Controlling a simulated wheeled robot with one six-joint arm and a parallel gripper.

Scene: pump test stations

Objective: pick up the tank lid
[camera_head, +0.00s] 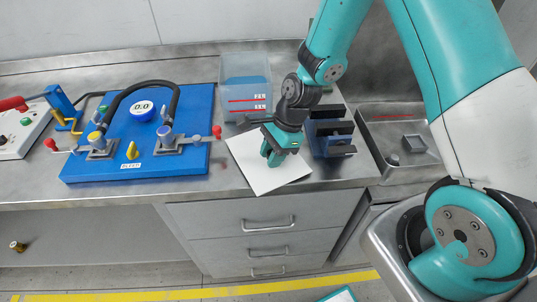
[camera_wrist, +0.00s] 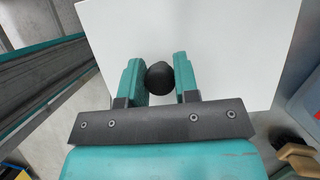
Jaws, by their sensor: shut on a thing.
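The tank lid is a flat white square plate (camera_head: 250,164) with a round black knob (camera_wrist: 160,77) in its middle. My gripper (camera_head: 274,158) comes down from above, and its two teal fingers are shut on the knob, one on each side. In the wrist view, the lid (camera_wrist: 232,40) fills the upper middle behind my gripper (camera_wrist: 160,82). In the head view, its near corner overlaps the bench's front edge. I cannot tell whether the lid rests on the bench or hangs just above it. The knob is hidden by the fingers in the head view.
A translucent tank (camera_head: 246,78) with red marks stands behind the lid. A blue pump board (camera_head: 105,165) with a hose and valves lies to the left. A dark blue rack (camera_head: 332,136) stands close on the right, with a metal basin (camera_head: 408,170) beyond. Drawers (camera_head: 235,215) are below.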

